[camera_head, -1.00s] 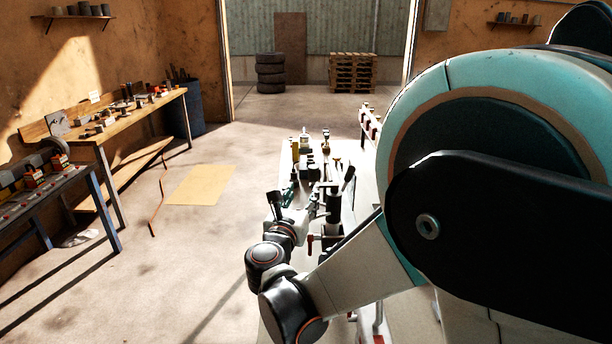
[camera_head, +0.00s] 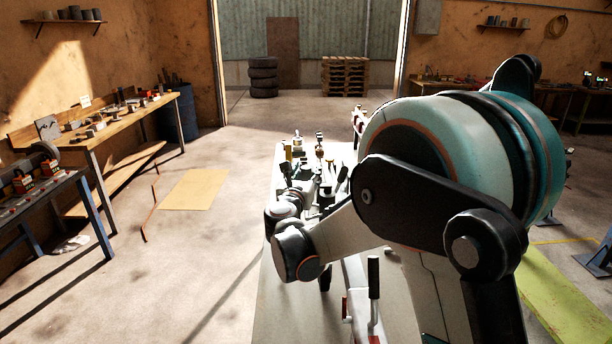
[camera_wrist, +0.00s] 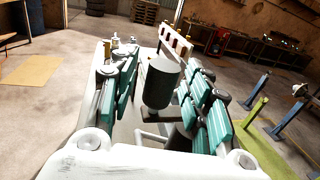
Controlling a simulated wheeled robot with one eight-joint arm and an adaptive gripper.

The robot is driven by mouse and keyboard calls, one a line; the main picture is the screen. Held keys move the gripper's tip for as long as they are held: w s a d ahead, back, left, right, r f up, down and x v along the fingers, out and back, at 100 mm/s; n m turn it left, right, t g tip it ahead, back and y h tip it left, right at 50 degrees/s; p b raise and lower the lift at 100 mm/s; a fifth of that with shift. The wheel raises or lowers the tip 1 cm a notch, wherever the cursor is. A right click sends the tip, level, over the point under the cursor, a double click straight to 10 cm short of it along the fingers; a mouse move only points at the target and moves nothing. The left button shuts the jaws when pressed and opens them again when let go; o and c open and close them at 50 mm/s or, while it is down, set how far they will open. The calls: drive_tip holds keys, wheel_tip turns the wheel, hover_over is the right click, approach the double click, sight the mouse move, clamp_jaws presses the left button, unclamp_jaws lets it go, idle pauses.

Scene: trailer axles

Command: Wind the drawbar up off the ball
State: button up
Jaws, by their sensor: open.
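In the wrist view my gripper (camera_wrist: 163,66) has its two teal-padded fingers spread apart. A dark grey cylindrical grip (camera_wrist: 162,84) stands in the gap between them. I see space on both sides of it and cannot tell if either finger touches it. A pale bar lies below it, partly hidden. In the head view my arm covers much of the work area, and the fingers are hard to make out among the dark parts. An upright black-gripped lever (camera_head: 373,277) stands on a pale part near the front. I cannot clearly pick out the drawbar or the ball.
A pale long surface (camera_head: 278,290) runs away under my arm, with several small items (camera_head: 318,150) at its far end. Benches (camera_head: 120,115) line the left wall. The floor at left is mostly clear.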

sight(308, 176)
clamp_jaws()
idle(0.3)
drive_tip(key=shift+s+d+n+t+y+b, duration=0.2)
drive_tip(key=shift+s+n+y, duration=0.2)
drive_tip(key=shift+n+y, duration=0.5)
drive_tip(key=shift+s+d+n+t+y+b, duration=0.15)
drive_tip(key=shift+s+n+y, duration=0.3)
drive_tip(key=shift+y, duration=0.75)
drive_tip(key=shift+s+d+n+y+b, duration=0.1)
drive_tip(key=shift+s+n+y, duration=0.15)
drive_tip(key=shift+n+y, duration=0.5)
drive_tip(key=shift+s+d+n+y+b, duration=0.1)
drive_tip(key=shift+s+n+y, duration=0.25)
drive_tip(key=shift+y, duration=0.7)
drive_tip(key=shift+s+n+y+b, duration=0.1)
drive_tip(key=shift+s+n+y, duration=0.05)
drive_tip(key=shift+n+y, duration=0.65)
drive_tip(key=shift+g, duration=0.45)
